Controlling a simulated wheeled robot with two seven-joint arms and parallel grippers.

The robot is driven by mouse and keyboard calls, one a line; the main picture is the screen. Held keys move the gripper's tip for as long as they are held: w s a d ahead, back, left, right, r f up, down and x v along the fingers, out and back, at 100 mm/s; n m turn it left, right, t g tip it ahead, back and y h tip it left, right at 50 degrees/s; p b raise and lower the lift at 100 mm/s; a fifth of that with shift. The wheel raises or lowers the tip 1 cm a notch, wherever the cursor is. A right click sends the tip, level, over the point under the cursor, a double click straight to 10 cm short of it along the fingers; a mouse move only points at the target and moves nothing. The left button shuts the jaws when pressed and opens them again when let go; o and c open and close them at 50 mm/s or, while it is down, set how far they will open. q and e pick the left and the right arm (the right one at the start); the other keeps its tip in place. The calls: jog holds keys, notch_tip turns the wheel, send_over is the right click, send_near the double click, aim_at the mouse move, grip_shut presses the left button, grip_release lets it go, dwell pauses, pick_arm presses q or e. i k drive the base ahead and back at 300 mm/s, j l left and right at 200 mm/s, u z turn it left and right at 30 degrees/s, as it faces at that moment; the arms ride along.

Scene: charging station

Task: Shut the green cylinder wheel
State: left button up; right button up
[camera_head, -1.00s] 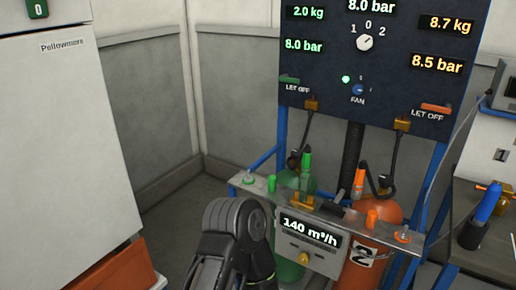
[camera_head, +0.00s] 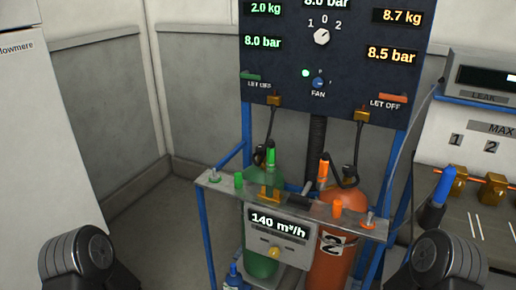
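The green cylinder (camera_head: 262,264) stands in a blue-framed cart in the middle of the view, behind a metal shelf. An upright green handle (camera_head: 270,157) rises at its top, and a shorter green knob (camera_head: 238,180) stands on the shelf to the left. I cannot tell for sure which green part is the wheel. The orange cylinder (camera_head: 332,266), labelled 2, stands to its right. Dark rounded links of my arms show at the lower left and lower right, apart from the cart. Neither gripper is in view.
The panel (camera_head: 285,60) above the cart shows several readings, a dial and a fan knob. A display (camera_head: 278,226) reading 140 m³/h hangs on the cart's front. A bench instrument (camera_head: 480,130) stands at right, a white cabinet (camera_head: 45,160) at left. Floor left of the cart is clear.

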aim_at(260, 149)
jog(key=z, duration=1.25)
jog(key=i+j+z, duration=0.15)
jog(key=j, duration=1.05)
jog(key=i+j, duration=0.15)
jog(key=j, duration=0.55)
